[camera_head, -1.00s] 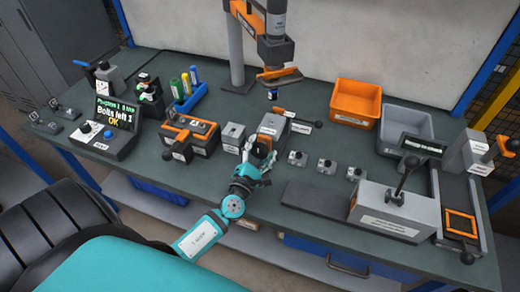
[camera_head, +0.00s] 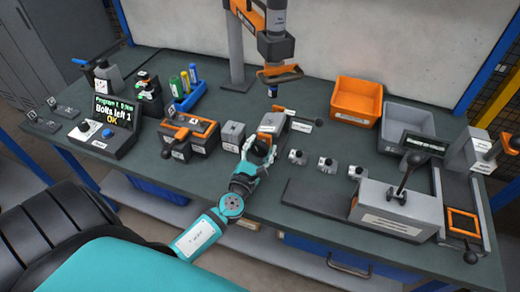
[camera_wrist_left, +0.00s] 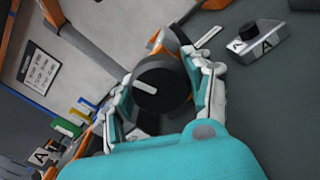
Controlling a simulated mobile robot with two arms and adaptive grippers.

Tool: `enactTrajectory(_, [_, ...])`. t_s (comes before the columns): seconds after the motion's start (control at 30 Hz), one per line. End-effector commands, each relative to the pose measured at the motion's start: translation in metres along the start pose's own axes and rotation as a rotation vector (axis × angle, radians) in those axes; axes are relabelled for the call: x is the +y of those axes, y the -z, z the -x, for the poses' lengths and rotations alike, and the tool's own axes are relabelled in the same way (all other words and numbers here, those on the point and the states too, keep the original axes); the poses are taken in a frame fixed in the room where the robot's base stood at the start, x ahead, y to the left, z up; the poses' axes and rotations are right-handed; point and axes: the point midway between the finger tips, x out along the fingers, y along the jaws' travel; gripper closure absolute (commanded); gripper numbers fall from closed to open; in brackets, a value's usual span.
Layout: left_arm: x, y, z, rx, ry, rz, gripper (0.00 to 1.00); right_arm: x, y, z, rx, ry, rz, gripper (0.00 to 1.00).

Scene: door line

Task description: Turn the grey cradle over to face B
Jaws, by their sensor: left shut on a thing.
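The grey cradle (camera_head: 271,122) stands near the middle of the bench, with orange showing beside its grey part. My left gripper (camera_head: 258,150) is at its near side and covers part of it. In the left wrist view, the fingers of my left gripper (camera_wrist_left: 166,92) are shut around a round black knob (camera_wrist_left: 160,88) with a white mark, in front of an orange part. I cannot read any face letter on the cradle. My right gripper is not in view.
Several small grey blocks with black knobs (camera_head: 326,165) stand right of the cradle. A grey block (camera_head: 232,136) and an orange-topped fixture (camera_head: 188,133) stand left. A lever (camera_head: 305,119) projects at the cradle's right.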

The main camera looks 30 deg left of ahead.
Motion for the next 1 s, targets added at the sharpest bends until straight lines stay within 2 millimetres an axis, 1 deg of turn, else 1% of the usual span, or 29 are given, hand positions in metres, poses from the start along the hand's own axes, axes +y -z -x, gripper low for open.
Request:
enactTrajectory(0.03, [-0.001, 0.002, 0.0, 0.0, 0.001, 0.044, 0.81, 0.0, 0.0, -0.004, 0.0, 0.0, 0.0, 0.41])
enactTrajectory(0.3, [-0.002, 0.002, 0.0, 0.0, 0.001, 0.301, 0.81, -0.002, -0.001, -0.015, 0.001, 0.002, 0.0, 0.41])
enactTrajectory(1.0, [-0.002, 0.002, 0.0, 0.001, 0.0, 0.968, 0.81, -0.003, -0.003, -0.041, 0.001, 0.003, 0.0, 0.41])
